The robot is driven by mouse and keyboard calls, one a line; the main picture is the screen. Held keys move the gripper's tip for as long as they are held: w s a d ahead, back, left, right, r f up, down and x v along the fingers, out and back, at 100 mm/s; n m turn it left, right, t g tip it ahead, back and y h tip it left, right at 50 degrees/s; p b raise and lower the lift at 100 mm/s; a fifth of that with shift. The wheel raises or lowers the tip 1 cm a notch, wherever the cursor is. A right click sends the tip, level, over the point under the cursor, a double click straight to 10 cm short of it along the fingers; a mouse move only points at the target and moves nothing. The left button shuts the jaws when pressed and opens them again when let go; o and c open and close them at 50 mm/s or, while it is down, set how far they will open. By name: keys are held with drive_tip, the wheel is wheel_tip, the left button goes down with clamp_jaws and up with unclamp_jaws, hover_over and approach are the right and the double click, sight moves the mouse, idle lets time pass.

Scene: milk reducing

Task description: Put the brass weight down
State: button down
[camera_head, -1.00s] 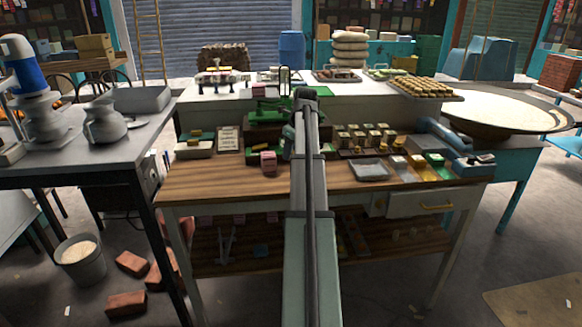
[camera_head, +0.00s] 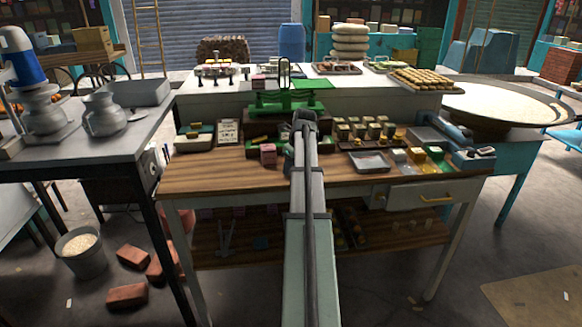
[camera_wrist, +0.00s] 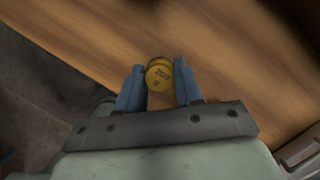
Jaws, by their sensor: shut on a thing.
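I cannot tell whether the weight touches the wood. In the head view the weight is hidden behind my arm, and only a bit of my gripper (camera_head: 288,164) shows above the wooden workbench (camera_head: 225,178).
A green balance scale (camera_head: 290,103) stands behind my arm. A pink block (camera_head: 268,154) is close on the left. Bare wood lies at the front left.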

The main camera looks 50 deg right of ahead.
drive_tip(key=shift+f, duration=0.1)
drive_tip(key=c, duration=0.7)
unclamp_jaws()
drive_tip(key=shift+c, duration=0.2)
drive_tip(key=v, duration=1.2)
idle(1.2)
